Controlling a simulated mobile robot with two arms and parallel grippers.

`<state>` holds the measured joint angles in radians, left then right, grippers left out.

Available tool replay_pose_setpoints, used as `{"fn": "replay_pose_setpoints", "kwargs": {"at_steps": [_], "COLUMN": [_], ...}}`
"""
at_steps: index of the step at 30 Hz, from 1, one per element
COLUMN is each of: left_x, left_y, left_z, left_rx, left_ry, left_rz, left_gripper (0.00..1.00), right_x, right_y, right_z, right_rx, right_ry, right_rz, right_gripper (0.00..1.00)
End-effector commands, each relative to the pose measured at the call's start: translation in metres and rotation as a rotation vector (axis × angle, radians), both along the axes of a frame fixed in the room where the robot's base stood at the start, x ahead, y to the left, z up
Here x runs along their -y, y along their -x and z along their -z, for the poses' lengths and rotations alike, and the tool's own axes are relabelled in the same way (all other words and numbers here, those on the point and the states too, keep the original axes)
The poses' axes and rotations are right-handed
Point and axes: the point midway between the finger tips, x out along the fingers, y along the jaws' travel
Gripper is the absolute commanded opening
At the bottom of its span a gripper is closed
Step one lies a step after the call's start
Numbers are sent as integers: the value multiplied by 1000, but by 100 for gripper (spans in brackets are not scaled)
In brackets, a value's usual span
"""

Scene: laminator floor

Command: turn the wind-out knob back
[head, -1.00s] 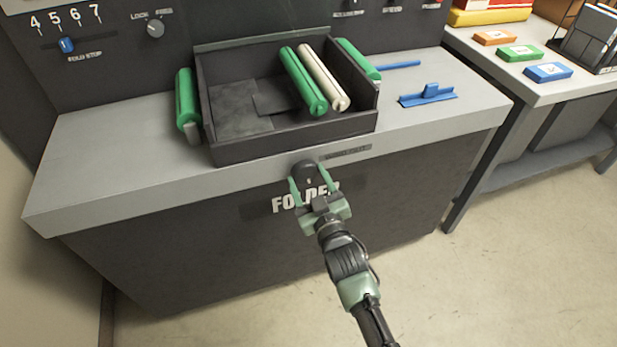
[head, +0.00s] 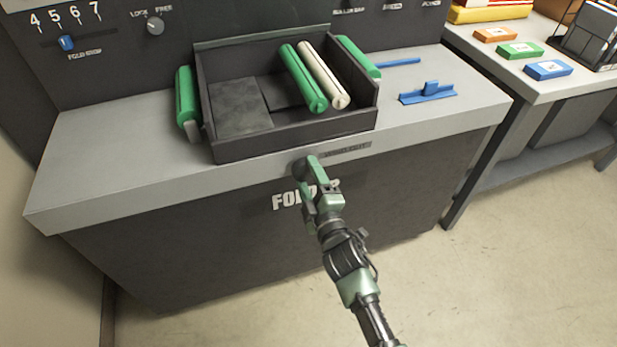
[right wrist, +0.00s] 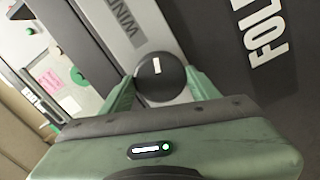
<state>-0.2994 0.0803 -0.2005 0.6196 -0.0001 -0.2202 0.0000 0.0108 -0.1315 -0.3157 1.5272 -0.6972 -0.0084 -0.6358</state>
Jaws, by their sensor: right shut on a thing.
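The wind-out knob is a round dark knob (head: 299,170) on the front edge of the grey counter, beside its label plate (head: 346,150). In the right wrist view the black knob (right wrist: 161,84) shows a short white mark on its face, pointing roughly along the picture's vertical. My right gripper (head: 306,172) is shut on the knob. Its green fingers (right wrist: 162,92) sit on either side of it, and the gripper is rolled so one finger partly hides the knob in the head view. My left gripper is not in view.
A dark open tray (head: 290,143) stands on the counter above the knob, with a green roller (head: 303,80) and a cream roller (head: 324,76). A blue tool (head: 428,94) lies to the right. The floor in front is clear.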

Motion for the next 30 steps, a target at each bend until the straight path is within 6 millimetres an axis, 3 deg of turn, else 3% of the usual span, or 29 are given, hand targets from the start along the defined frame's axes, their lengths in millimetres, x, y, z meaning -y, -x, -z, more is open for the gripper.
{"fn": "replay_pose_setpoints", "kwargs": {"at_steps": [30], "left_x": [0], "left_y": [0], "left_z": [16], "left_rx": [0], "left_ry": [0], "left_rz": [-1], "left_gripper": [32], "right_x": [0], "right_y": [0], "right_z": [2], "right_rx": [297], "right_ry": [922], "right_rz": [-2], "right_gripper": [20]}}
